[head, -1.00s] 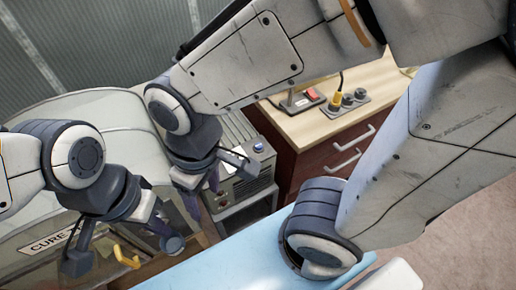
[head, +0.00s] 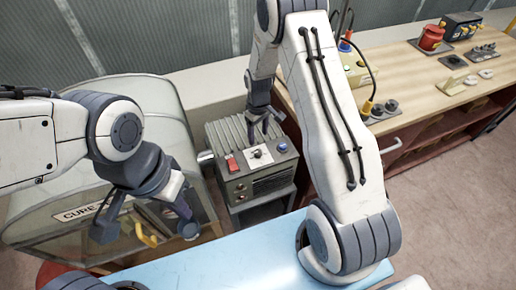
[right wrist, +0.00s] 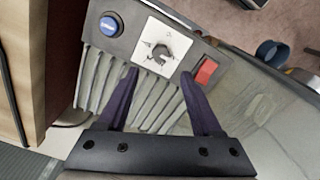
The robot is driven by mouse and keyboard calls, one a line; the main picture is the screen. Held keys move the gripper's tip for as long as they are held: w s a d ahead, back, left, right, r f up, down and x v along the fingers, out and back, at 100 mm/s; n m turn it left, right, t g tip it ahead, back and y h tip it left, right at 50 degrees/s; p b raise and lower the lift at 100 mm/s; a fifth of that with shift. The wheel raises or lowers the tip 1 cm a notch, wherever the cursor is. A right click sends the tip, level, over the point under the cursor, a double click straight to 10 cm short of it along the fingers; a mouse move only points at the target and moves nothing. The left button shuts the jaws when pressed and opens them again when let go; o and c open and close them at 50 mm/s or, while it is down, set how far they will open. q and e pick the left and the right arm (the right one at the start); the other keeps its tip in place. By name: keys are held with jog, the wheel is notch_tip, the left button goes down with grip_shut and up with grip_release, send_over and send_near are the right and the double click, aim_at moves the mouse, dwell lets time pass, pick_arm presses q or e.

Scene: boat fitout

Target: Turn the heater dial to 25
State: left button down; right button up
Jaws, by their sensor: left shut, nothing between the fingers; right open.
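The heater (head: 268,184) is a grey ribbed box on a small stand, centre of the head view. Its top panel carries a white square plate with a dark dial (head: 257,154), between a red switch and a blue button. In the right wrist view the dial (right wrist: 160,53) sits just beyond the fingertips, roughly centred between them; its marks are too small to read. My right gripper (head: 264,136) is open over the heater top, apart from the dial; its dark fingers also show in the right wrist view (right wrist: 159,75). My left gripper (head: 187,226) is shut and empty before the cure box.
The cure box (head: 40,225) with a clear front and yellow handle (head: 146,236) stands left of the heater. A wooden bench (head: 410,75) with several devices is at the right. A light-blue surface (head: 220,262) lies in front. The red switch (right wrist: 205,70) is close to one right finger.

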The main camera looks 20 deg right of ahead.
aim_at(258, 152)
notch_tip(258, 152, down, 9)
jog(key=shift+a+f+p, duration=0.1)
jog(key=shift+f+p, duration=0.05)
jog(key=shift+p, duration=1.05)
grip_shut()
